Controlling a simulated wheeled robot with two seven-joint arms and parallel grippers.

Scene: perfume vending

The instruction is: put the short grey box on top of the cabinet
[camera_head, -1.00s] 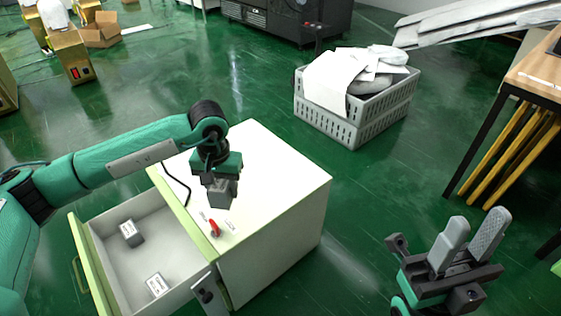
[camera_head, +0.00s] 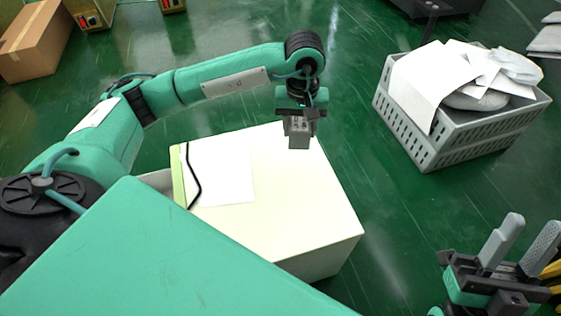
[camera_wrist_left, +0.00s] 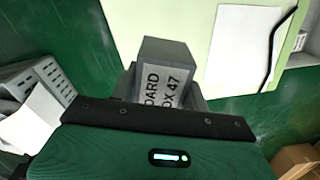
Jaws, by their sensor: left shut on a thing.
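My left gripper (camera_head: 299,118) is shut on a small grey box (camera_head: 299,138), held near the far edge of the white cabinet top (camera_head: 290,200). In the left wrist view the grey box (camera_wrist_left: 167,53) sits between the fingers, with a white label ending in "47". Part of the cabinet top (camera_wrist_left: 175,15) shows beyond it. I cannot tell whether the box touches the top. My right gripper (camera_head: 512,238) is open and empty at the lower right, with its two fingers apart.
A white sheet (camera_head: 225,175) and a black cable (camera_head: 194,180) lie on the cabinet's left part. My teal body hides the near side. A grey crate (camera_head: 455,145) with papers stands to the right. A cardboard box (camera_head: 35,45) is at the far left.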

